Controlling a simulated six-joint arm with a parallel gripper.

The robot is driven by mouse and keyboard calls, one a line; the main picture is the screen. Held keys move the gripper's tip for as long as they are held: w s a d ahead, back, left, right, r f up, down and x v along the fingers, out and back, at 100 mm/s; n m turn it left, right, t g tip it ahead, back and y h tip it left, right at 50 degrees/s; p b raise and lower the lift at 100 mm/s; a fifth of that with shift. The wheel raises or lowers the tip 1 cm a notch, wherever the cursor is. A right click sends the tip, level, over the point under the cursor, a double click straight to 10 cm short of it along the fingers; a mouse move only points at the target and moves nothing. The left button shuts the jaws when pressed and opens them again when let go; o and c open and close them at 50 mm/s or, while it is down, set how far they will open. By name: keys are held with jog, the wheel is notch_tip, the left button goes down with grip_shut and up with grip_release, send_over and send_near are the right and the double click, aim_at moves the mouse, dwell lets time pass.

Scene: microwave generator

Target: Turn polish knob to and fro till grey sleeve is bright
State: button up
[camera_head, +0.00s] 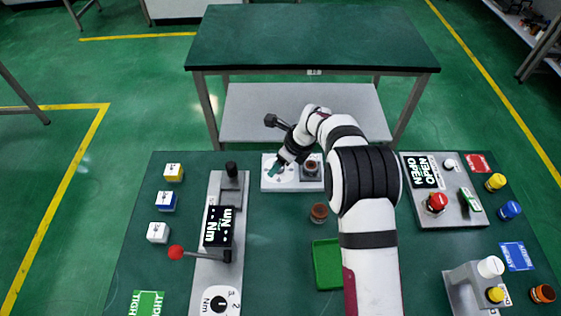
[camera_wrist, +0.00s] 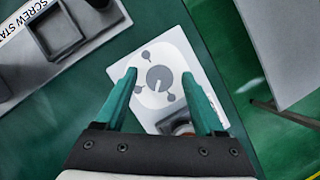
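A white plate (camera_head: 268,184) stands at the back middle of the bench; it also shows in the wrist view (camera_wrist: 196,75). On it, a round grey dial, apparently the polish knob (camera_wrist: 159,77), has smaller grey marks around it. A grey holder (camera_head: 311,174) on the plate's right carries a dark reddish-brown round piece (camera_head: 311,164), partly hidden in the wrist view (camera_wrist: 183,128). I cannot tell whether this piece is the grey sleeve. My gripper (camera_wrist: 158,76) is open, its teal fingers on either side of the dial in that view. Contact cannot be told.
A brown-topped piece (camera_head: 319,212) and a green tray (camera_head: 326,264) are in front of the plate. A grey station with a red ball lever (camera_head: 176,252) is left. A panel with a red button (camera_head: 437,202) is right. An empty green table (camera_head: 312,40) stands behind.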

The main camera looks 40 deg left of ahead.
grip_shut()
jog(key=n, duration=0.2)
jog(key=n+g, duration=0.1)
jog(key=n, duration=0.1)
jog(key=shift+w+g+h, duration=0.1)
jog(key=shift+g+h, duration=0.2)
jog(key=shift+o, duration=0.5)
grip_release()
jog(key=v, duration=1.6)
jog(key=shift+w+f, duration=0.1)
